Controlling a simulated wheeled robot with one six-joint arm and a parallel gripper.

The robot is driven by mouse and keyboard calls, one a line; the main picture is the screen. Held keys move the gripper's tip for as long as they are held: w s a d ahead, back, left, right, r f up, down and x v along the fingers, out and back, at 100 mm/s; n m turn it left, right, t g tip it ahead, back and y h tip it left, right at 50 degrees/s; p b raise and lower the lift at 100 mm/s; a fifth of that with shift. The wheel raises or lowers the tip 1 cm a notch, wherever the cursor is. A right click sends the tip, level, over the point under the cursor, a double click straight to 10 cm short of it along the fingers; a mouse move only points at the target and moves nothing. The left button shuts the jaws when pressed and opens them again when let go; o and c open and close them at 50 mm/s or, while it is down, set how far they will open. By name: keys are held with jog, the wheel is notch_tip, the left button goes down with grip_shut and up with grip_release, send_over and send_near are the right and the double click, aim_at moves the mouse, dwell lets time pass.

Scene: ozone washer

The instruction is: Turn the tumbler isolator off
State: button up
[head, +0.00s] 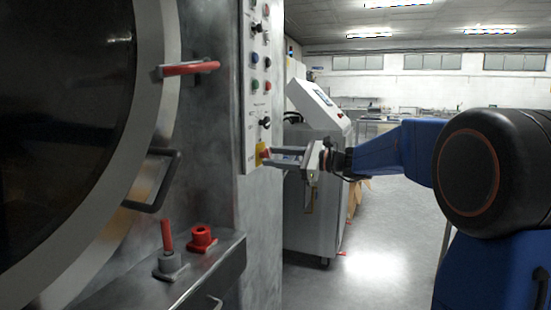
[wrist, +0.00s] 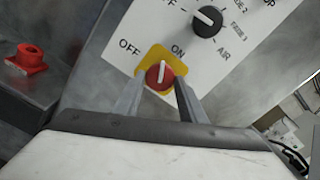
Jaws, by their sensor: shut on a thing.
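The tumbler isolator is a red round knob (wrist: 155,77) with a white pointer on a yellow plate (wrist: 151,53), low on a pale control panel. OFF is printed at its upper left and ON at its upper right in the wrist view. The white pointer points roughly straight up in that picture, between the two words. My gripper (wrist: 162,80) has one finger on each side of the red knob and is shut on it. In the head view, my gripper (head: 270,156) reaches the yellow plate (head: 260,148) from the right, and the fingers partly hide the knob.
A black selector knob (wrist: 207,21) sits just above the isolator on the panel (head: 250,90). A red fitting (head: 201,238) and a red-handled lever (head: 167,236) stand on the metal ledge below left. A grey console (head: 315,205) stands behind my gripper.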

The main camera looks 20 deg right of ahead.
jog(key=n, duration=1.1)
jog(key=shift+n, duration=0.4)
dwell(0.3)
jog(key=o, duration=1)
jog(key=shift+d, duration=0.15)
jog(key=v, duration=1.7)
jog(key=shift+s+r, duration=0.1)
